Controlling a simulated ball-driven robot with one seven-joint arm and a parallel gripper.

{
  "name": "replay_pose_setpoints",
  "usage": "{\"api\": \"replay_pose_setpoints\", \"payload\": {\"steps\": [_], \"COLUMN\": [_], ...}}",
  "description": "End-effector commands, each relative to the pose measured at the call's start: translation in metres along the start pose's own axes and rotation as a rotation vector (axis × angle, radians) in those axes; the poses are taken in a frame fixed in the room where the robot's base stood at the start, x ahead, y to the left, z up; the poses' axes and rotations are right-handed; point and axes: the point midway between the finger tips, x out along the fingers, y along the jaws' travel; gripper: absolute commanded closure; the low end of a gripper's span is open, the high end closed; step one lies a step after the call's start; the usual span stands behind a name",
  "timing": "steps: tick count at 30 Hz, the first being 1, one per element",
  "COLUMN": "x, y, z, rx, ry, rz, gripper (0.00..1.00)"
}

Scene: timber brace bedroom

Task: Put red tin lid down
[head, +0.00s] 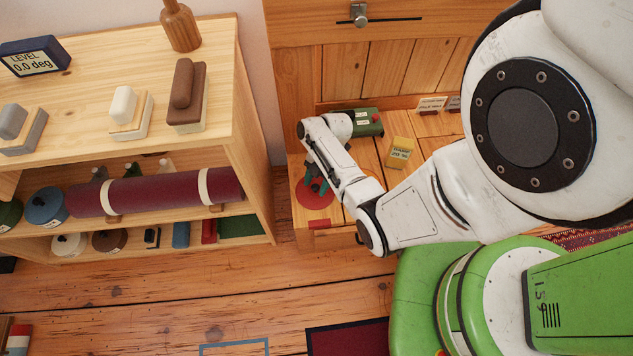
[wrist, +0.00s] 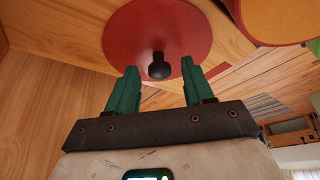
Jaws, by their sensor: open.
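The red tin lid (head: 314,199) is a round red disc on the wooden bench top, below my gripper in the head view. In the wrist view the lid (wrist: 125,35) shows a black knob (wrist: 158,69) at its middle. My gripper (head: 316,186) has green fingers and is over the lid. In the wrist view the fingers (wrist: 158,72) are spread apart on either side of the knob, with gaps visible on both sides. My gripper is open and holds nothing.
A green box (head: 368,122) and a yellow labelled block (head: 400,152) stand on the bench. A red bar (head: 326,223) lies by its front edge. A loaded shelf (head: 257,190) stands to the left. The wrist view shows a red-rimmed round thing (wrist: 285,18) beside the lid.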

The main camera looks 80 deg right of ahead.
Motion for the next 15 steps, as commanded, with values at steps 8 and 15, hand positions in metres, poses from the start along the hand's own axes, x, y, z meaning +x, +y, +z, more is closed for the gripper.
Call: {"api": "replay_pose_setpoints", "payload": {"steps": [8, 15], "x": [-0.009, -0.055], "y": [0.0, 0.001], "z": [-0.002, -0.002], "rx": [0.0, 0.0], "ry": [0.0, -0.002], "rz": [0.001, 0.003], "gripper": [0.48, 0.48]}}
